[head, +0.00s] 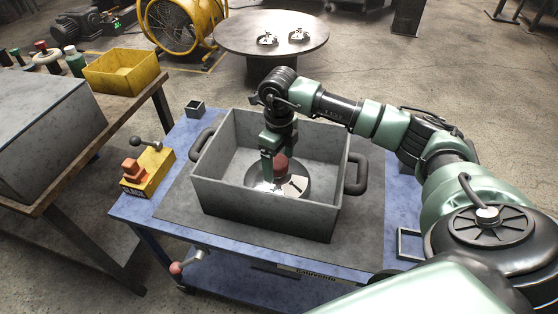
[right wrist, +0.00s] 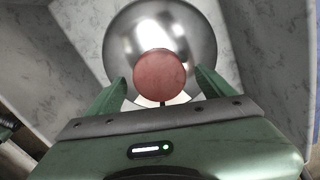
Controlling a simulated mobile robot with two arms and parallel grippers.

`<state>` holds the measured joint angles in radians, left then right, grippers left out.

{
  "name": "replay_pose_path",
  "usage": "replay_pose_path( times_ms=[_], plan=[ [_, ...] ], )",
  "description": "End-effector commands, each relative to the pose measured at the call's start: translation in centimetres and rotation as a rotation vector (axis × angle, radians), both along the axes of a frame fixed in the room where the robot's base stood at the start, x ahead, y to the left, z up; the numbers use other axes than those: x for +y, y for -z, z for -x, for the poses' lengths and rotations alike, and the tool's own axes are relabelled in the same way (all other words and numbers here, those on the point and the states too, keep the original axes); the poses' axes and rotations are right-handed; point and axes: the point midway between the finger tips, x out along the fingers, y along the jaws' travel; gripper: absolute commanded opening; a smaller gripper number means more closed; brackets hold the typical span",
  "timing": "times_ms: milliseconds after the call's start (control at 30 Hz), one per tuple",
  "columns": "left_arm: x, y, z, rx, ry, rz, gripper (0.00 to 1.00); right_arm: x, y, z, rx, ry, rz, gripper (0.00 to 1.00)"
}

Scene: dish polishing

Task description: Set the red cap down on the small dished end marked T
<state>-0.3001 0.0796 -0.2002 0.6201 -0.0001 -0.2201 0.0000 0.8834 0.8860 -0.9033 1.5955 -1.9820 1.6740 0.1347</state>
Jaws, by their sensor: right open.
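The red cap (head: 281,168) is inside the grey crate, over a shiny metal dished end (head: 303,178) with a white label (head: 297,186) bearing a dark mark I cannot read surely. In the right wrist view the cap (right wrist: 160,77) shows as a round red disc in front of the shiny dished end (right wrist: 150,30). It appears to rest on it, though the contact is hidden. My right gripper (head: 274,172) reaches down into the crate. Its open fingers (right wrist: 160,88) stand on either side of the cap, with gaps between. My left gripper is not in view.
The grey crate (head: 225,195) has high walls around my right gripper and black side handles. It stands on a dark mat on a blue table (head: 135,208). A yellow block with a lever (head: 148,172) is at left. A wooden bench with a yellow bin (head: 120,72) is beyond.

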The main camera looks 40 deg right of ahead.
Motion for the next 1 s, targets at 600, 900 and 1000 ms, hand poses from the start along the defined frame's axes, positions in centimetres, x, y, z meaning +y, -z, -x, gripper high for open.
replay_pose_path(
  times_ms=[600,900,1000],
  plan=[
    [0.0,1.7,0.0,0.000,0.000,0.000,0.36,0.0,-7.4,-0.1,-0.002,0.000,0.000,0.83],
    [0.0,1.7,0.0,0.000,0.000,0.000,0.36,0.0,-7.8,0.0,0.000,0.000,0.000,0.83],
    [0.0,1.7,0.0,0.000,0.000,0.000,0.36,0.0,-7.8,0.0,0.000,0.000,0.000,0.83]
  ],
)
